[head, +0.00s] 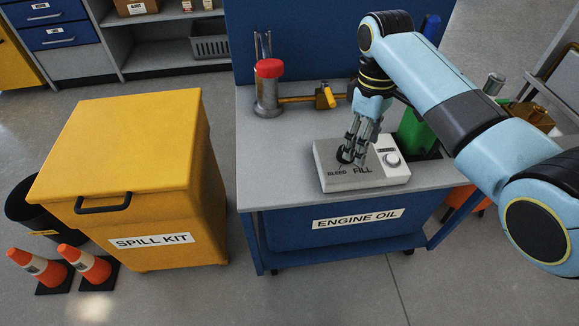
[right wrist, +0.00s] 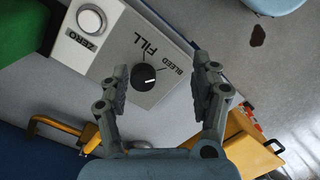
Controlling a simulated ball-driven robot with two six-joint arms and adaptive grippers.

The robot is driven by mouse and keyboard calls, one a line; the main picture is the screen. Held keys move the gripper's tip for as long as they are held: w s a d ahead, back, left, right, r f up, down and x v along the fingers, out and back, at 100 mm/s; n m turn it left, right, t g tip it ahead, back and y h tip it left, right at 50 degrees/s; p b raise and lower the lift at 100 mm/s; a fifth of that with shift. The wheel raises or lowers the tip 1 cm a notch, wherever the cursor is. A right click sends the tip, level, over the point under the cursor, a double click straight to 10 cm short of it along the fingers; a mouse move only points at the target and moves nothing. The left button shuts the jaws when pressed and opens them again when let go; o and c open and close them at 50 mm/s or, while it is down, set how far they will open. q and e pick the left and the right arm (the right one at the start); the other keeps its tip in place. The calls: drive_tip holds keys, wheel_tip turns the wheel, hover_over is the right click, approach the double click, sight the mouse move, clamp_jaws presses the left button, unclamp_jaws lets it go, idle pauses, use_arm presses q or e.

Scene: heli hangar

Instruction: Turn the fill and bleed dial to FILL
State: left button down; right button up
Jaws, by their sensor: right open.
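The fill and bleed dial (right wrist: 144,76) is a round black knob on a light grey box (head: 330,178) that stands on the workbench. The labels FILL and BLEED are printed beside it. In the right wrist view a short white mark on the knob lies on the BLEED side rather than toward FILL. My right gripper (head: 354,152) is open and points down over the dial, partly hiding it in the head view. In the right wrist view its two fingers (right wrist: 164,76) are spread, with the knob between them, nearer the left finger. I cannot tell whether they touch it. My left gripper is out of view.
A white round ZERO knob (head: 392,159) sits on the same box. A red-topped fixture (head: 268,85) with a brass valve stands behind left, and a green container (head: 417,132) behind right. A yellow spill kit bin (head: 130,150) stands left of the bench.

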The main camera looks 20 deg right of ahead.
drive_tip(key=shift+t, duration=0.6)
drive_tip(key=w, duration=0.1)
drive_tip(key=w+r, duration=0.1)
drive_tip(key=w, duration=0.3)
drive_tip(key=shift+w+r+b, duration=0.1)
drive_tip(key=shift+r+b, duration=0.3)
wheel_tip(320, 180, down, 8)
drive_tip(key=shift+r+b, duration=0.15)
drive_tip(key=shift+b, duration=1)
drive_tip(key=shift+f, duration=0.55)
drive_tip(key=shift+c, duration=0.8)
drive_tip(key=c, duration=1)
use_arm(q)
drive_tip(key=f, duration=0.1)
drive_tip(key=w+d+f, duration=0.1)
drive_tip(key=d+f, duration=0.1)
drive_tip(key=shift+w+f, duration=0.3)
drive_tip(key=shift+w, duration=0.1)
